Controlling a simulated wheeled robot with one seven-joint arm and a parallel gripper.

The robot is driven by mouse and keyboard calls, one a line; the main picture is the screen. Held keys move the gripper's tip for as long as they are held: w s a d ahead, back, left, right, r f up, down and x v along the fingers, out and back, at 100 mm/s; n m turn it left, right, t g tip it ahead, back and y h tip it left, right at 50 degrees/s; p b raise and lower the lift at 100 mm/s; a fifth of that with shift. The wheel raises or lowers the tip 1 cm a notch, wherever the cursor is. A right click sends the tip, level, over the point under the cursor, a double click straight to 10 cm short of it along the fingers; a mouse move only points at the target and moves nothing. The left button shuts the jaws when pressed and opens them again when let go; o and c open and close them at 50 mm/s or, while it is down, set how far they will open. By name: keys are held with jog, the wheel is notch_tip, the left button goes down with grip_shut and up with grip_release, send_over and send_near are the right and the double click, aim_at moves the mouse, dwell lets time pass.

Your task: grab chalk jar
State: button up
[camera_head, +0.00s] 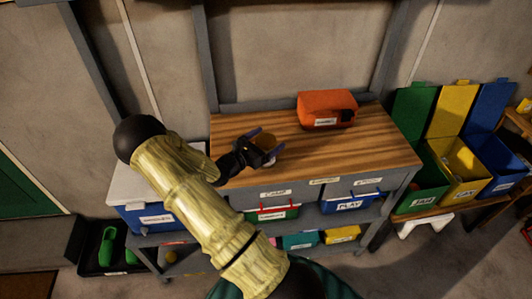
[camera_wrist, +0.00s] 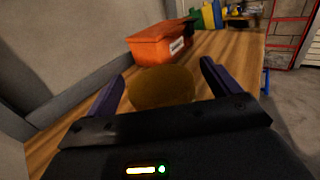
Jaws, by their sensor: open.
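A round brownish-yellow object (camera_wrist: 162,87), which looks like the jar's top, stands on the wooden worktop (camera_head: 370,146). No label on it shows. In the head view the brown jar (camera_head: 264,142) is small and partly hidden by my gripper. My gripper (camera_head: 267,145) is open, reaching in low over the worktop. In the wrist view its two purple fingers (camera_wrist: 160,88) stand apart on either side of the round object, with a visible gap at the right. The object's lower part is hidden behind the gripper body.
An orange-red box (camera_head: 326,108) with a label sits behind and right of the jar; it also shows in the wrist view (camera_wrist: 160,45). A wall rises behind the worktop. Green, yellow and blue bins (camera_head: 458,170) stand at the right. The worktop's right side is clear.

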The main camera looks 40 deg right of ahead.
jog(key=shift+c, duration=0.2)
jog(key=c, duration=1.5)
jog(key=shift+o, duration=0.2)
notch_tip(320, 180, up, 10)
jog(key=shift+b, duration=0.55)
